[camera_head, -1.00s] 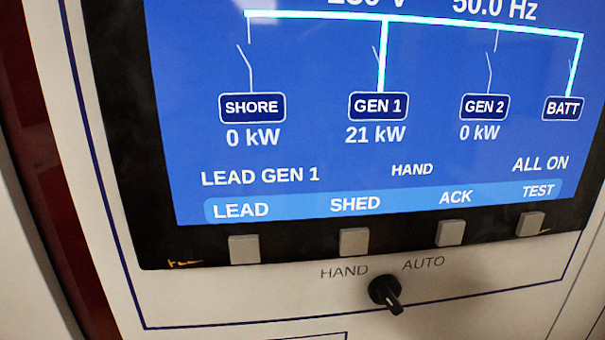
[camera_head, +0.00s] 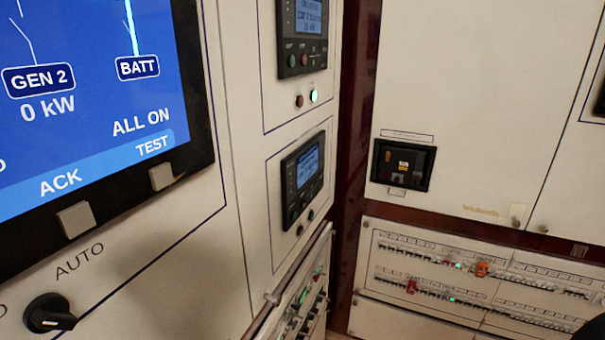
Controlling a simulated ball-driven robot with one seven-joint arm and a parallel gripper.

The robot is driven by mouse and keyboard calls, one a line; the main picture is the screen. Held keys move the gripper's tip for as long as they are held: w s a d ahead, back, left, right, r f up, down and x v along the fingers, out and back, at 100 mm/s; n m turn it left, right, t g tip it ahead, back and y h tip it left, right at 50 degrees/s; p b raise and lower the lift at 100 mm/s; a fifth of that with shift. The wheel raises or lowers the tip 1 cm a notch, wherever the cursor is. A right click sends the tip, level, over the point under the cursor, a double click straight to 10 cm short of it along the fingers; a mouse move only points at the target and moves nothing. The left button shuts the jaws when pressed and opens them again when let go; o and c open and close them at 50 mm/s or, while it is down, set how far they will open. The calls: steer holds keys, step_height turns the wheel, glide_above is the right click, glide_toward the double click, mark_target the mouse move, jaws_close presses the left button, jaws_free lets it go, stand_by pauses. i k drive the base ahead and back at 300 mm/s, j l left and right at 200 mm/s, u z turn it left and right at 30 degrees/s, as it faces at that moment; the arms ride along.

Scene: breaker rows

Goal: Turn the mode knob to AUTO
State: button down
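The black mode knob (camera_head: 46,313) is at the lower left of the head view, below the blue display screen (camera_head: 70,100). Its nose points to the right and slightly down in the picture. The label AUTO (camera_head: 80,261) is printed above and to the right of it. The HAND label is almost wholly cut off by the left edge. The screen's part that read HAND is out of the picture. My gripper is not in view, and nothing touches the knob.
Grey buttons (camera_head: 76,220) sit under the screen. To the right, panels carry two small controllers (camera_head: 303,180), a black breaker (camera_head: 403,165) and breaker rows (camera_head: 470,270) with green lights. A rail (camera_head: 290,280) sticks out at the bottom centre.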

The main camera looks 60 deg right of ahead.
mark_target(47, 313)
steer(key=k, duration=0.9)
steer(key=k+u, duration=0.15)
steer(key=k, duration=0.75)
steer(key=i+u, duration=0.55)
steer(key=u, duration=0.15)
steer(key=i+l+u, duration=0.2)
steer(key=u, duration=0.15)
